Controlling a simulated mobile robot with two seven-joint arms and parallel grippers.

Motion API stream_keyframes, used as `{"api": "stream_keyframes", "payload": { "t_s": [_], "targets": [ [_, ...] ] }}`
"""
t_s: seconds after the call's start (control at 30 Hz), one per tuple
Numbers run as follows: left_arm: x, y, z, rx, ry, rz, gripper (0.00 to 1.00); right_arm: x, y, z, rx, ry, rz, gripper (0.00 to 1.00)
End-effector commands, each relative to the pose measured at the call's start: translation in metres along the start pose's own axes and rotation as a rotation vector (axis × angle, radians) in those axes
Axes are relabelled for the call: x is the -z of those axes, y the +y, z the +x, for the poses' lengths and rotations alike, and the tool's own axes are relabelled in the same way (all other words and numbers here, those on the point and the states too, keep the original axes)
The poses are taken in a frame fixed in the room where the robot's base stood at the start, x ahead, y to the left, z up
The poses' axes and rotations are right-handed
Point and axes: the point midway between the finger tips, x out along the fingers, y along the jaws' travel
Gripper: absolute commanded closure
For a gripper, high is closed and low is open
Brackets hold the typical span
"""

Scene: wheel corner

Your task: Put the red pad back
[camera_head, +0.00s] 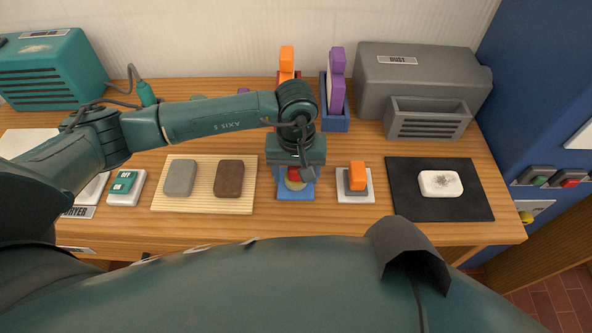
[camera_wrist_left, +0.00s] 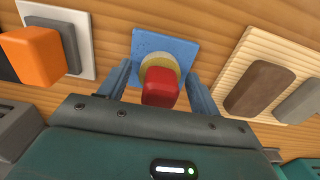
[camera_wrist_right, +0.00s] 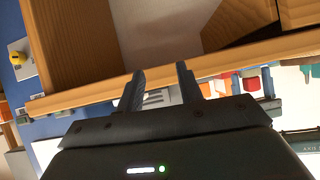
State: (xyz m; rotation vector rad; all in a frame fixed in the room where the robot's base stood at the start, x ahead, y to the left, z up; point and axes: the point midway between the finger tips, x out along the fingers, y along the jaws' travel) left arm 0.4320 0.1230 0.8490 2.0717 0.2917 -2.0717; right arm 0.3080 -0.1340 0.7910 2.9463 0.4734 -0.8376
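The red pad (camera_wrist_left: 161,86) is a small red block with a pale yellow round piece (camera_wrist_left: 160,62) at its far end, over a blue square plate (camera_wrist_left: 182,44). In the head view the plate (camera_head: 296,194) is on the table and the red pad (camera_head: 294,173) is mostly hidden by my left gripper (camera_head: 295,178). In the left wrist view my left gripper (camera_wrist_left: 160,76) is open, one finger on each side of the red pad with gaps showing. My right gripper (camera_wrist_right: 161,72) is open and empty in its wrist view, beside a wooden edge.
A white plate with an orange-handled pad (camera_head: 357,176) stands close right of the blue plate. A ribbed board (camera_head: 205,202) with grey and brown blocks lies left. A blue rack (camera_head: 335,122) with purple pieces and a grey dust box (camera_head: 420,75) stand behind. A black mat (camera_head: 440,210) lies right.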

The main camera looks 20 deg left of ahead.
Motion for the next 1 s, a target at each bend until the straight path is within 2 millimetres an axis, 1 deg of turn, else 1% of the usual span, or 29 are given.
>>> {"api": "stream_keyframes", "payload": {
  "t_s": [0.27, 0.4, 0.47, 0.6, 0.67, 0.7, 0.8, 0.9, 1.0],
  "targets": [
    [0.0, 0.0, -0.001, 0.0, -0.001, -0.001, 0.34, 0.0, 0.0, -0.001, 0.002, -0.003, -0.003, 0.64],
    [-0.001, 0.0, -0.004, 0.0, -0.002, -0.002, 0.34, 0.005, 0.0, -0.006, 0.001, -0.012, -0.004, 0.64],
    [0.001, 0.001, -0.009, -0.003, 0.004, 0.0, 0.34, -0.003, 0.002, -0.002, -0.003, -0.02, -0.002, 0.64],
    [0.003, -0.003, -0.037, -0.002, 0.008, 0.001, 0.34, -0.016, 0.002, 0.005, -0.002, -0.025, -0.003, 0.64],
    [0.003, -0.005, -0.052, -0.003, 0.008, 0.001, 0.34, -0.018, 0.001, 0.007, 0.001, -0.02, -0.004, 0.64],
    [0.003, -0.005, -0.064, -0.003, 0.006, 0.0, 0.34, -0.014, 0.0, 0.005, 0.003, -0.015, -0.004, 0.64],
    [0.003, -0.005, -0.086, -0.002, 0.006, 0.001, 0.34, -0.006, -0.002, 0.004, 0.009, 0.005, -0.006, 0.64],
    [0.002, -0.005, -0.105, -0.002, 0.004, 0.0, 0.34, -0.003, -0.004, 0.004, 0.014, 0.017, -0.007, 0.64],
    [0.002, -0.005, -0.119, -0.001, 0.002, 0.0, 0.34, -0.002, -0.005, 0.004, 0.019, 0.02, -0.011, 0.64]
  ]
}}
